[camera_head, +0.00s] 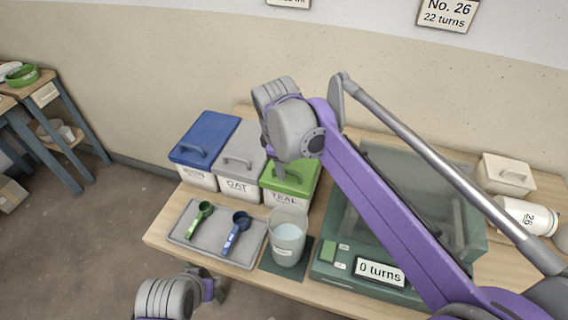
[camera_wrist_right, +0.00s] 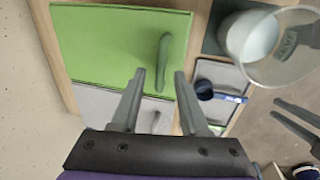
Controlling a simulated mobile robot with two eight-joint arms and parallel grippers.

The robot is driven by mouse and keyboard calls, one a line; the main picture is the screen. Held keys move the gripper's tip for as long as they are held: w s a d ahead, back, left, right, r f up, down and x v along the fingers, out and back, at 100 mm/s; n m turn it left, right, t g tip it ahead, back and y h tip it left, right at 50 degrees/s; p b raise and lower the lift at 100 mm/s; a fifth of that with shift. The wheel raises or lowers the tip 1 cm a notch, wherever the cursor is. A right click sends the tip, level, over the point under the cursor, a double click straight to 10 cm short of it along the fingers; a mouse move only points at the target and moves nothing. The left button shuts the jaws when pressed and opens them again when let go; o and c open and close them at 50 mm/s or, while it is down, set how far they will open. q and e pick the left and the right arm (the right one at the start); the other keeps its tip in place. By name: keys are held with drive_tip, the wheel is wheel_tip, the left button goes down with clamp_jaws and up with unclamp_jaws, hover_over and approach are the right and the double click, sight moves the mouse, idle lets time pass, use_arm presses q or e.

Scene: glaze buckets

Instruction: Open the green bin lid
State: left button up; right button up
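The green lid (camera_head: 296,180) sits on the bin labelled TEAL (camera_head: 284,199), at the right of a row of bins, and looks closed. The lid fills the upper left of the right wrist view (camera_wrist_right: 105,45), with its green handle (camera_wrist_right: 164,60) standing up. My right gripper (camera_wrist_right: 159,73) is open and empty above the lid. The handle shows between its fingertips in the wrist view; the depth gap is unclear. In the head view my right wrist hides part of the lid. My left gripper (camera_head: 216,288) is low in front of the table; its parted fingers show in the wrist view (camera_wrist_right: 276,108).
A grey-lidded bin (camera_head: 239,166) and a blue-lidded bin (camera_head: 205,139) stand left of the green one. In front are a tray (camera_head: 188,228) with green and blue scoops and a clear cup (camera_head: 286,237). A green machine (camera_head: 345,258) reading "0 turns" stands at right.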

clamp_jaws()
idle(1.3)
